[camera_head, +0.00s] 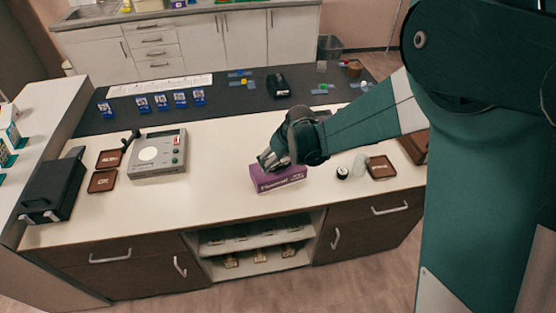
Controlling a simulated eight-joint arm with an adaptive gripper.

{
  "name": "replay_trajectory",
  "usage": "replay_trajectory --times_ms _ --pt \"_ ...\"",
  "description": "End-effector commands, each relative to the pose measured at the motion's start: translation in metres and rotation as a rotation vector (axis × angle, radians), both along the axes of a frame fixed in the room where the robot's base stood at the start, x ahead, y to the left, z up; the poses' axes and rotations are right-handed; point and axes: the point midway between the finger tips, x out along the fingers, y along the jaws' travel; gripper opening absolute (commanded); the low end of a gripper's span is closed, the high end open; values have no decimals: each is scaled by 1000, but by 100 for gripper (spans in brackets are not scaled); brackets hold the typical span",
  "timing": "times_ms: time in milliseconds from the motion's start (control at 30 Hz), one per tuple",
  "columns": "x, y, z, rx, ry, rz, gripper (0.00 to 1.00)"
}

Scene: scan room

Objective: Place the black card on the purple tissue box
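The purple tissue box (279,180) stands on the white counter near its front edge, right of the middle, with pale lettering on its front. My gripper (268,161) is right at the box's top, reaching in from the right, and covers part of it. The fingers look dark and grey and point down and left. I cannot tell whether they touch the box, or whether they are open or shut. I cannot make out the black card; it may be hidden by my gripper.
A grey device (172,168) and brown trays (103,181) are left on the counter (215,165). A black case (52,187) is farther left. A small dark jar (342,173), a clear cup and another brown tray (380,167) stand right of the box. Small blue boxes (180,101) line the back.

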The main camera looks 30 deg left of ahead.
Motion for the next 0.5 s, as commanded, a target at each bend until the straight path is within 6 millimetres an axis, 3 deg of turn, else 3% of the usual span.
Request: replay_trajectory --times_ms 500 --pt "-1 -2 8 0 0 0 75"
